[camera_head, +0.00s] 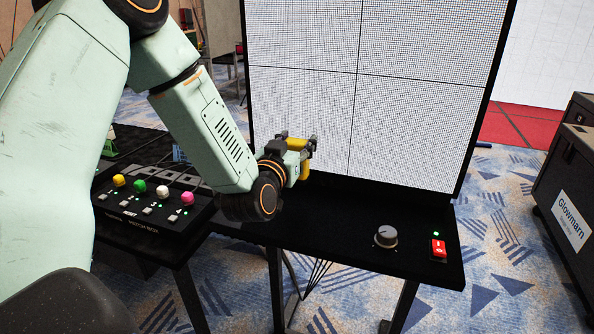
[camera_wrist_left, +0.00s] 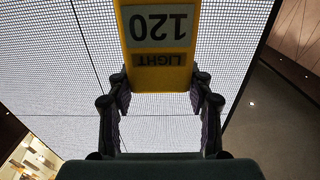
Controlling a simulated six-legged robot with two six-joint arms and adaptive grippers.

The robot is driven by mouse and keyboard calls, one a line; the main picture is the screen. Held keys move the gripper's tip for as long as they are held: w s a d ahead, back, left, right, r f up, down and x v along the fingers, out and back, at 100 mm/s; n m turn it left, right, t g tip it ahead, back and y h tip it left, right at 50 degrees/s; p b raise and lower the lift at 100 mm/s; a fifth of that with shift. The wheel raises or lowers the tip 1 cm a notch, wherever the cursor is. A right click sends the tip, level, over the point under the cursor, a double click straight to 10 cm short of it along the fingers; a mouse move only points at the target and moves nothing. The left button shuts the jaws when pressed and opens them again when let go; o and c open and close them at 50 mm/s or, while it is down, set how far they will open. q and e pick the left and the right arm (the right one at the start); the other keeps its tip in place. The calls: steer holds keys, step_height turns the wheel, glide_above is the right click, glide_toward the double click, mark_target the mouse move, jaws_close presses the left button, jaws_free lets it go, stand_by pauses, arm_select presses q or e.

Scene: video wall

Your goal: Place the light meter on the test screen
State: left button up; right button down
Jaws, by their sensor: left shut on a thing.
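The light meter (camera_wrist_left: 161,75) is yellow, with a display reading 120 and a LIGHT label, both upside down in the left wrist view. My left gripper (camera_head: 308,150) is shut on it in front of the lit test screen (camera_head: 420,110). The same gripper also shows in the left wrist view (camera_wrist_left: 160,92), one finger on each side of the meter. I cannot tell whether the meter touches the screen. My right gripper is not in view.
A black table (camera_head: 330,218) below the screen carries a grey knob (camera_head: 386,236) and a red switch (camera_head: 438,248). A patch box (camera_head: 150,205) with coloured buttons sits at the left. A black case (camera_head: 570,195) stands at the right.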

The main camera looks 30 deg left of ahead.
arm_select(q)
steer(key=f, duration=0.3)
steer(key=w+f, duration=0.1)
steer(key=f, duration=0.1)
steer(key=shift+a+b, duration=0.35)
steer(key=shift+s+d+f, duration=0.1)
steer(key=shift+s+f, duration=0.1)
steer(key=shift+f, duration=0.05)
steer(key=shift+s+d+r, duration=0.1)
steer(key=shift+s+d, duration=0.05)
steer(key=shift+a+f, duration=0.2)
steer(key=o, duration=0.8)
steer(key=shift+w+f, duration=0.15)
steer(key=shift+w, duration=0.05)
steer(key=o, duration=0.5)
steer(key=shift+s+d+r, duration=0.15)
steer(key=shift+r, duration=0.05)
steer(key=shift+c, duration=0.2)
steer(key=v, duration=1.2)
